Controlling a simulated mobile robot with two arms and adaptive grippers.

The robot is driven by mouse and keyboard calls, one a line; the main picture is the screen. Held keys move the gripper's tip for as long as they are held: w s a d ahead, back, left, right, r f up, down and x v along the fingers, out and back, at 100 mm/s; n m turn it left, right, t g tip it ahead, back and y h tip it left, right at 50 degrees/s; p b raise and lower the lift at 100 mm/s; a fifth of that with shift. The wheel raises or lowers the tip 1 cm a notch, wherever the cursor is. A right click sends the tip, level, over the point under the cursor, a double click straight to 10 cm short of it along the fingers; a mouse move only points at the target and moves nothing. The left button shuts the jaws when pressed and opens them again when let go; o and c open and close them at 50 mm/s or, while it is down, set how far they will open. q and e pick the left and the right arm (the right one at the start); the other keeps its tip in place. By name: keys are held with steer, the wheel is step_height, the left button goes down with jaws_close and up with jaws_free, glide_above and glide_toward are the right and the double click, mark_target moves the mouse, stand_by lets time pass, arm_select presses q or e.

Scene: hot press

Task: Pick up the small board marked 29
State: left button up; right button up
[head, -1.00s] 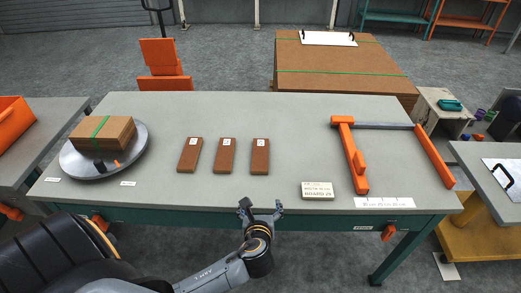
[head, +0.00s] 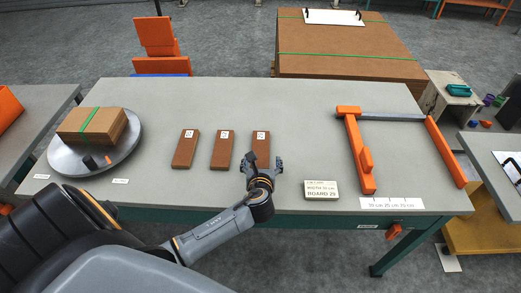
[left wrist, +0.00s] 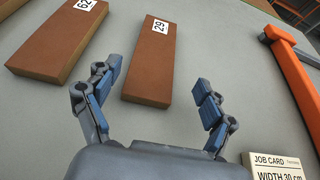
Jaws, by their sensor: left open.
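Three small brown boards lie in a row on the grey table. The rightmost board (head: 261,143) is the one marked 29; its white label reads clearly in the left wrist view (left wrist: 148,65). The middle board (head: 222,150) has a label that looks like 62 in the left wrist view (left wrist: 62,38). My left gripper (head: 265,161) is open and empty at the near end of the board marked 29. In the left wrist view its fingers (left wrist: 157,78) stand apart on either side of that board's near part. I cannot tell its height above the table. My right gripper is not in view.
A job card (head: 321,190) stands right of the gripper. An orange frame (head: 360,150) lies farther right. A round grey plate (head: 70,162) with stacked brown boards (head: 92,126) sits at the left. The third small board (head: 186,149) lies left of the middle one.

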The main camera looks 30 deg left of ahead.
mark_target(260, 152)
arm_select(q)
steer(key=shift+w+a+f, duration=0.2)
steer(key=shift+w+a, duration=0.3)
steer(key=x, duration=0.3)
steer(key=shift+w+a+f, duration=0.1)
steer(key=shift+a, duration=0.2)
steer(key=shift+w+a+f, duration=0.15)
steer(key=shift+w+f, duration=0.05)
steer(key=shift+w, duration=0.1)
steer(key=shift+s+r, duration=0.1)
steer(key=c, duration=1.3)
steer(key=shift+c, duration=0.2)
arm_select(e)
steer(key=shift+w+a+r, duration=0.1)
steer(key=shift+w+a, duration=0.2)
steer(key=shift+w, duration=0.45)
